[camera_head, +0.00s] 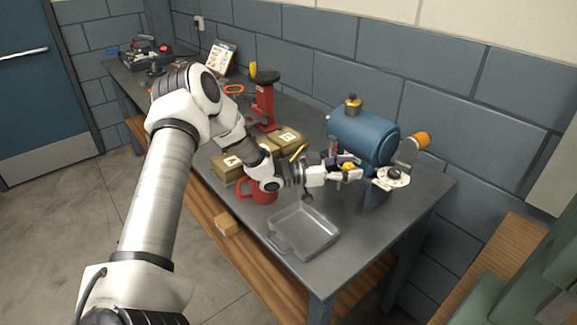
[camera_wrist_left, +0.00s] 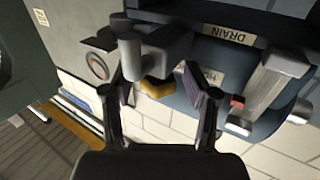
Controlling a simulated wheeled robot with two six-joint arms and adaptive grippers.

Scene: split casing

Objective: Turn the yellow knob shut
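The yellow knob (camera_head: 349,166) is on the front of the blue tank (camera_head: 362,135), low down. In the left wrist view the knob (camera_wrist_left: 157,88) shows between my left gripper's two fingers, with a gap on each side, and a grey valve body (camera_wrist_left: 165,48) is beside it. My left gripper (camera_head: 350,172) is open at the knob; the head view is too small to tell contact. In the wrist view its fingers (camera_wrist_left: 160,95) are spread. Part of the knob is hidden behind the valve body. My right gripper is in neither view.
A grey tray (camera_head: 304,232) and a red mug (camera_head: 263,191) stand on the bench below my left arm. Cardboard boxes (camera_head: 228,166) and a red stand (camera_head: 264,106) are further left. An orange-ended lever (camera_head: 412,146) is right of the tank. A DRAIN label (camera_wrist_left: 228,35) is on the tank.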

